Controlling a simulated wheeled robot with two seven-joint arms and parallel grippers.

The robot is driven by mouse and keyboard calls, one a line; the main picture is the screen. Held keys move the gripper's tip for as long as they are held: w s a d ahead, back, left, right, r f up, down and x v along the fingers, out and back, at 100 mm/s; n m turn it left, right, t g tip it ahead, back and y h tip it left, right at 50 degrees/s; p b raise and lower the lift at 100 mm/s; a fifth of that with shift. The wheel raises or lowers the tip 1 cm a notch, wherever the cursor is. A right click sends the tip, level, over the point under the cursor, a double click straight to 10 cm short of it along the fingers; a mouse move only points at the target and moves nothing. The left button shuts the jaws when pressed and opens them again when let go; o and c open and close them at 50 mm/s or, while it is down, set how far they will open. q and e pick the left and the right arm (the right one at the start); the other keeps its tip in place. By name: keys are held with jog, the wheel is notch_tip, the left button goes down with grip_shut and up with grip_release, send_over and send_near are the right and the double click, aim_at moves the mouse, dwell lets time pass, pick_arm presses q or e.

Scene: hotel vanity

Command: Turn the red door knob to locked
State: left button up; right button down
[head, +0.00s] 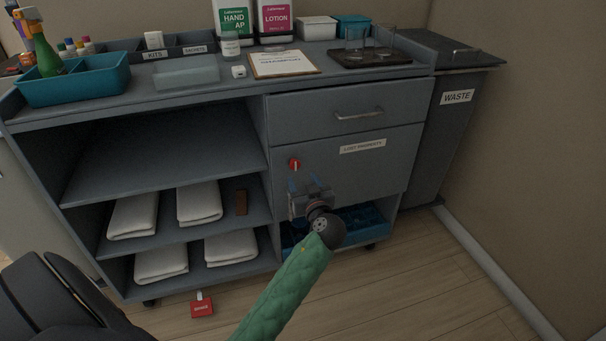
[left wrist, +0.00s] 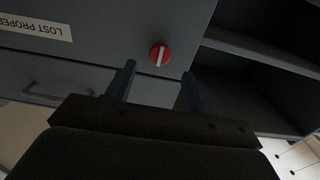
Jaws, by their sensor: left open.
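The red door knob (head: 295,164) is a small round knob with a white bar, at the upper left of the grey door (head: 387,167) labelled lost property. In the left wrist view the knob (left wrist: 160,55) shows whole, its white bar running nearly up and down in the picture. My left gripper (head: 308,183) is in front of the door, just below and right of the knob in the head view. In the left wrist view its two fingers (left wrist: 158,72) are apart and empty, with the knob just beyond their tips, not visibly touched. My right gripper is not in view.
A drawer with a metal handle (head: 358,115) is above the door. Open shelves with folded white towels (head: 199,203) lie to the left. A blue crate (head: 366,219) sits below the door. A waste bin unit (head: 450,120) stands right.

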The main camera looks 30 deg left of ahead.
aim_at(295, 166)
pick_arm(q)
jog(key=shift+x, duration=3.1)
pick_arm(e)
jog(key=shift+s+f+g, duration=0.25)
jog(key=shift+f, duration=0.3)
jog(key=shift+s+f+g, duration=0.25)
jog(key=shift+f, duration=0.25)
pick_arm(q)
jog(key=shift+c, duration=0.2)
